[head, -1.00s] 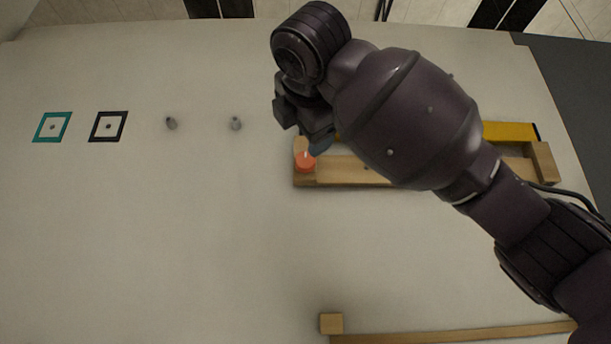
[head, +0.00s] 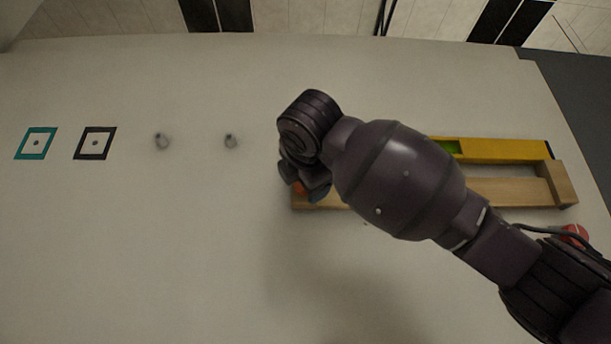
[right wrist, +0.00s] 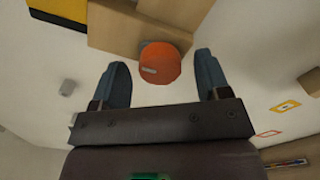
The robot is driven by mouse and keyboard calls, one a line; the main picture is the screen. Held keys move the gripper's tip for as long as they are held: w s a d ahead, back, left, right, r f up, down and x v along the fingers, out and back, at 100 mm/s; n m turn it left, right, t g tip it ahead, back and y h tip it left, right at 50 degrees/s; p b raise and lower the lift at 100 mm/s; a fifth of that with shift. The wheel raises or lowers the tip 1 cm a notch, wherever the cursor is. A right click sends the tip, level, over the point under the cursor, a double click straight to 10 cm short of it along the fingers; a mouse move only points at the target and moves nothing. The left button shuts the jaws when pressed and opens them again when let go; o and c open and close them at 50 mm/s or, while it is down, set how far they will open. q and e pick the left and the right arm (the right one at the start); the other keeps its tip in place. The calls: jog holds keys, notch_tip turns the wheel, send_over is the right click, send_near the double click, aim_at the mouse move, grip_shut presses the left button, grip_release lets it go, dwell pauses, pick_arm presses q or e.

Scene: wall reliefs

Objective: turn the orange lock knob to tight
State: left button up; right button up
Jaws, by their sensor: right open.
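The orange lock knob (right wrist: 160,64) is a round orange cap with a pale mark on its face, at the end of a wooden frame (right wrist: 115,30). In the right wrist view it lies between the two blue fingertips of my right gripper (right wrist: 162,78), with a gap on each side. My right gripper is open. In the head view my right gripper (head: 304,190) is over the frame's left end and hides most of the knob (head: 299,187). The frame (head: 500,192) runs to the right behind my arm. My left gripper is not in view.
A yellow bar (head: 500,150) with a green patch lies in the frame's upper side. Left on the pale panel are two grey pegs (head: 231,140), a black square (head: 95,143) and a teal square (head: 36,143). A red round thing (head: 574,234) shows at the right.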

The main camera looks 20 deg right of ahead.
jog(key=shift+x, duration=0.9)
jog(key=c, duration=0.9)
